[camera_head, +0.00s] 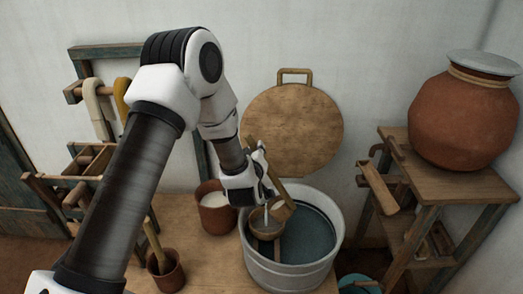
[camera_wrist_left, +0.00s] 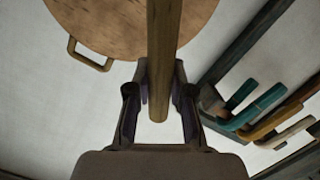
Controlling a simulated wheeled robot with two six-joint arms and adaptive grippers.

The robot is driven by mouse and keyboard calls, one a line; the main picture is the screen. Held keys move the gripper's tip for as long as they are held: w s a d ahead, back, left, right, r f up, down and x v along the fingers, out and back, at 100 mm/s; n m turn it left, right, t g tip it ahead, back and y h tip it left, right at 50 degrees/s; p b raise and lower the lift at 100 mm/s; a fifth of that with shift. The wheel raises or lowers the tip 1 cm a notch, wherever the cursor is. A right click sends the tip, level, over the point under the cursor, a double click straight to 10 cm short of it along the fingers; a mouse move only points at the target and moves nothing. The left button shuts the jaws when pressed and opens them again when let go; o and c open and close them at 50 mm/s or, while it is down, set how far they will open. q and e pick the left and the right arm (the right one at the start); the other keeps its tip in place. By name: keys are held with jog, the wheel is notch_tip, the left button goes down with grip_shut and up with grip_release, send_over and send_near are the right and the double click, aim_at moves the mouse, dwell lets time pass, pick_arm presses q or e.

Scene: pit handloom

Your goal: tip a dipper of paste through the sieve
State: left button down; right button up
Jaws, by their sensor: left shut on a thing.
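My left gripper (camera_head: 266,180) is shut on the wooden handle (camera_wrist_left: 163,60) of the dipper, which runs between the fingers in the left wrist view. In the head view the handle slants down to the dipper's tilted cup (camera_head: 284,209), over the metal tub (camera_head: 285,270). The round brown sieve (camera_head: 262,231) sits just below and left of the cup, at the tub's left side. A pale streak shows between cup and sieve; I cannot tell clearly whether it is flowing paste. A brown pot (camera_head: 208,220) with white paste stands left of the tub. My right gripper is not in view.
A small pot (camera_head: 168,275) with a stick stands front left on the wooden table (camera_head: 205,262). A round wooden lid (camera_head: 292,130) leans on the wall. A stand (camera_head: 455,185) with a large clay jar (camera_head: 463,120) is right. Yarn hanks (camera_head: 96,105) hang left.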

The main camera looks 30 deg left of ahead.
pick_arm(q)
jog(key=shift+s+a, duration=0.1)
jog(key=shift+a, duration=0.2)
jog(key=s+a+f+n+h+b, duration=0.3)
jog(key=a+f+n+b, duration=0.5)
jog(key=a+f, duration=0.6)
jog(key=shift+a+f+h+b, duration=0.2)
jog(key=shift+a+h+b, duration=0.25)
jog(key=shift+h+b, duration=0.15)
dwell(1.4)
dwell(0.5)
dwell(0.5)
